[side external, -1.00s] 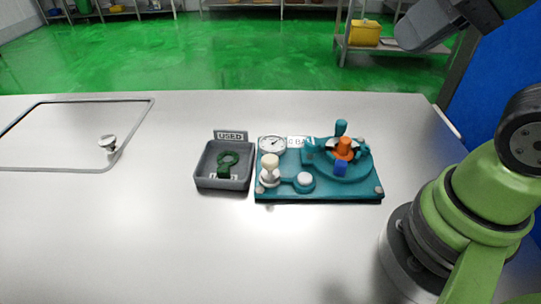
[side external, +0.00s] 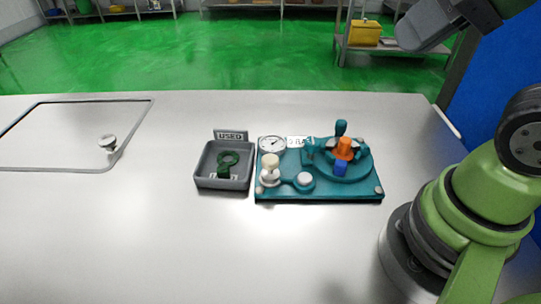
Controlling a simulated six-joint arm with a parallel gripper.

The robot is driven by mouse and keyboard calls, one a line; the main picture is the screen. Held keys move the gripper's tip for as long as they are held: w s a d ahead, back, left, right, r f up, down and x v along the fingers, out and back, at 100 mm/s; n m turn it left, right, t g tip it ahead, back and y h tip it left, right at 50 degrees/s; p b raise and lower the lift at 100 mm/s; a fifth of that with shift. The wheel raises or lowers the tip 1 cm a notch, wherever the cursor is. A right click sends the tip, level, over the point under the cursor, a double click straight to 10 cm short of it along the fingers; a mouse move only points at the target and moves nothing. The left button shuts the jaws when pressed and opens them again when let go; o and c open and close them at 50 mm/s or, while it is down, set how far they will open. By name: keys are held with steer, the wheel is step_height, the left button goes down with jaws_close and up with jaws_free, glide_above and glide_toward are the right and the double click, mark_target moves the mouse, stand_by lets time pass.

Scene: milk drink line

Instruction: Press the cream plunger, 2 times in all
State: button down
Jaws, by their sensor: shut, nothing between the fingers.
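The cream plunger (side external: 270,161) stands upright with a cream cap on a white round base, at the left front of the teal station board (side external: 325,194). Its cap is raised above the base. My gripper (side external: 411,37) is at the top right, high above and well away from the plunger. It is seen from the side, looks shut and touches nothing.
A dial gauge (side external: 272,144) sits behind the plunger and a pale button (side external: 305,180) to its right. A teal round fixture holds an orange part (side external: 345,148) and a blue block (side external: 341,168). A grey tray (side external: 223,184) with a green ring (side external: 228,160) stands left.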

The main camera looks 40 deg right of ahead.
steer(key=m+g+y, duration=0.1)
steer(key=m+y, duration=0.4)
steer(key=m, duration=2.6)
glide_above(271, 157)
step_height(271, 157, down, 13)
steer(key=shift+d, duration=0.1)
steer(key=shift+f, duration=0.1)
steer(key=shift+f, duration=4.35)
steer(key=shift+f, duration=0.15)
steer(key=shift+f, duration=0.25)
